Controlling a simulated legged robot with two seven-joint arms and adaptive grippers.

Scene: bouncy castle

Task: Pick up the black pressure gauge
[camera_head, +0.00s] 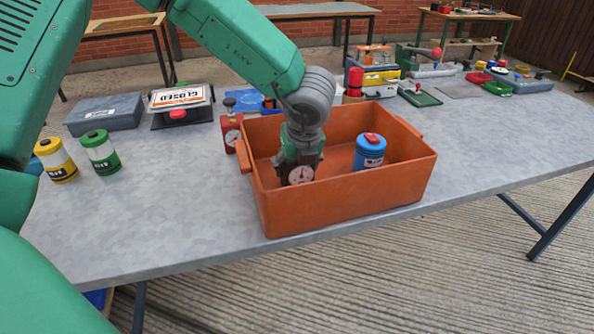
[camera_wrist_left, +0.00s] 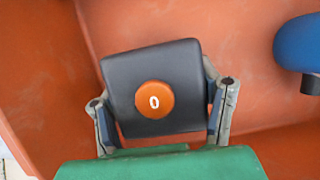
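The black pressure gauge (camera_head: 300,174) has a white dial with a red mark and is inside the orange crate (camera_head: 345,203). In the left wrist view it is a black block (camera_wrist_left: 125,72) with an orange knob marked 0, slightly tilted. My left gripper (camera_head: 299,161) reaches down into the crate from above. Its two fingers lie along both sides of the gauge and appear shut on it. Whether the gauge touches the crate floor is hidden. My right gripper is not in view.
A blue canister (camera_head: 369,152) stands in the crate, right of my left gripper. A red gauge (camera_head: 231,132) stands just outside the crate's left wall. Yellow (camera_head: 57,160) and green (camera_head: 101,152) canisters stand at left. The grey table (camera_head: 165,215) is clear at front left.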

